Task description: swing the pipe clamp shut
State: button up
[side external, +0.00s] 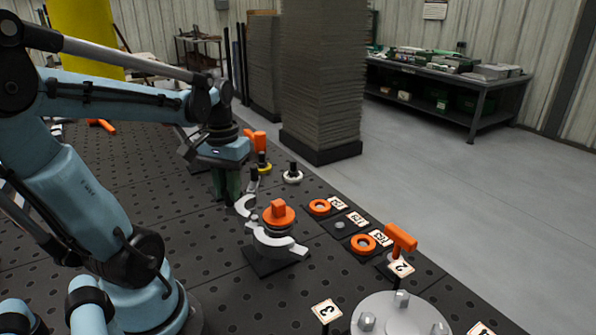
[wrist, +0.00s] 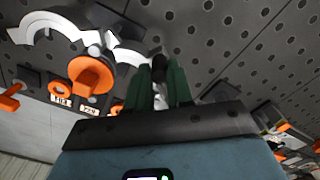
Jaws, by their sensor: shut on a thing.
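The pipe clamp stands on a dark base plate (side external: 272,262), left of centre in the side view. Its pale fixed half (side external: 275,243) curves around the near side of an orange capped piece (side external: 279,213). Its pale swinging half (side external: 243,206) stands open towards my gripper (side external: 229,195). In the wrist view, the halves are two white arcs (wrist: 45,25) (wrist: 122,55), with the orange piece (wrist: 91,76) below them. My gripper (wrist: 161,75) has its green fingers shut on a dark knob (wrist: 159,67) near the end of the swinging half. The fingers partly hide this knob.
Orange rings (side external: 319,207) (side external: 364,244) and numbered cards lie right of the clamp. An orange T-handle (side external: 401,238) and a round bolted flange (side external: 400,318) stand at the front right. A white ring (side external: 292,177) and a yellow one (side external: 264,168) stand behind.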

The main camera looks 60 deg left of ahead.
jog(key=shift+w, duration=0.6)
jog(key=shift+w, duration=0.8)
jog(key=shift+w+d, duration=0.1)
jog(key=shift+w, duration=0.65)
jog(key=shift+w, duration=0.1)
